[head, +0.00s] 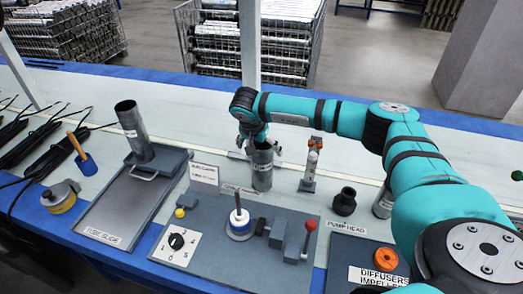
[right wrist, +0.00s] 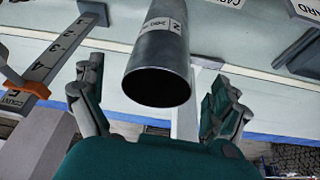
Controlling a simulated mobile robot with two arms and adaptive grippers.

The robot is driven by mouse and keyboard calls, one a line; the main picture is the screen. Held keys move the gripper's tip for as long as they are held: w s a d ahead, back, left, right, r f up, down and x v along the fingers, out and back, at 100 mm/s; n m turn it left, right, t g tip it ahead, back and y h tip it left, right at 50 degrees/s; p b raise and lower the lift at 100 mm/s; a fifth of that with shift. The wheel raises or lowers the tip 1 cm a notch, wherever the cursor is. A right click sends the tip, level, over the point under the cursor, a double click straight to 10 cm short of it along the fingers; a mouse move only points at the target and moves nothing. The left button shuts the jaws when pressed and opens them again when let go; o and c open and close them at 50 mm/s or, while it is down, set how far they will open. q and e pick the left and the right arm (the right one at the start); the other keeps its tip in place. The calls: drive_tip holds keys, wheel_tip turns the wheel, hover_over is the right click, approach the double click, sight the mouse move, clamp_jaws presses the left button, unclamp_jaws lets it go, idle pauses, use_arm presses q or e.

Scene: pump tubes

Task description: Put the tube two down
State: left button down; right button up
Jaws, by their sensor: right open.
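A grey metal tube (head: 262,172) stands upright on the bench behind the middle fixture. In the right wrist view the tube (right wrist: 160,58) shows its dark open end and a white label that appears to carry a 2. My right gripper (head: 258,146) is at the top of this tube. In the right wrist view my right gripper (right wrist: 158,108) is open, with one finger on each side of the tube and visible gaps between. Another grey tube (head: 133,130) stands, slightly tilted in the picture, at the back of the left tray (head: 122,205). My left gripper is not in view.
A grey fixture plate (head: 205,268) with a knob and a vertical rod stands in front. A small stand with an orange top (head: 310,165) and a black pump part (head: 345,201) are to the right.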

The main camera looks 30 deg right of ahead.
drive_tip(key=v, duration=0.8)
drive_tip(key=shift+a+r, duration=0.15)
drive_tip(key=shift+r, duration=0.2)
drive_tip(key=shift+s, duration=0.15)
